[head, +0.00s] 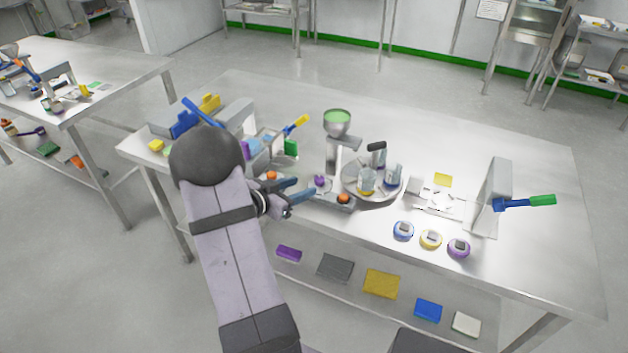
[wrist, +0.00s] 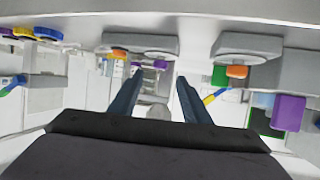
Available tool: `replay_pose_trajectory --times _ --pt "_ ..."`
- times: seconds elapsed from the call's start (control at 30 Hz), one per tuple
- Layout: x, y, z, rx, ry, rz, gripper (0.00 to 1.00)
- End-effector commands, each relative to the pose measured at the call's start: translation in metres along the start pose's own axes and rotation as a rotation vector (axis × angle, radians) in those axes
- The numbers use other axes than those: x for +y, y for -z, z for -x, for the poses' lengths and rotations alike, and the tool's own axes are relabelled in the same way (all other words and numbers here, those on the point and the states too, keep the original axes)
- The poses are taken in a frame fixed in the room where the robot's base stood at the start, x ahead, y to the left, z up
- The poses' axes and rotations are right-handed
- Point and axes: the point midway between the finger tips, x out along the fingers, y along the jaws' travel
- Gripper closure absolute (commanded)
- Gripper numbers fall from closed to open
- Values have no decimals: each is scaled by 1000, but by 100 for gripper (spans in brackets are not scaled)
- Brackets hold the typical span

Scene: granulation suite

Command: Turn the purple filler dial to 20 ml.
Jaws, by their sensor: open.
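The small purple dial (head: 320,181) sits low at the front of the filling station, left of the round turntable. It also shows small in the wrist view (wrist: 160,64), between and beyond my fingertips. Its pointer and ml marks are too small to read. My gripper (head: 306,189) is open and empty, with its two blue-grey fingers pointing at the dial from the left. In the wrist view my gripper (wrist: 160,77) has a clear gap between its fingers. I cannot tell that either finger touches the dial.
Orange knobs on grey bases flank the dial, one on the left (head: 271,175) and one on the right (head: 344,198). A hopper (head: 337,122) with green contents stands behind. The turntable (head: 358,193) carries beakers.

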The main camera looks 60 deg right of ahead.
Motion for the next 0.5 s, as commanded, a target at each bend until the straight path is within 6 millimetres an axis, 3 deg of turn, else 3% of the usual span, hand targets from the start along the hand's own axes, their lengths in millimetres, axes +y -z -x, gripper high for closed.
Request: replay_pose_trajectory --times 0.17,0.5 --pt "0 1 -10 2 -3 -1 57" --pt "1 1 -53 2 -2 0 57"
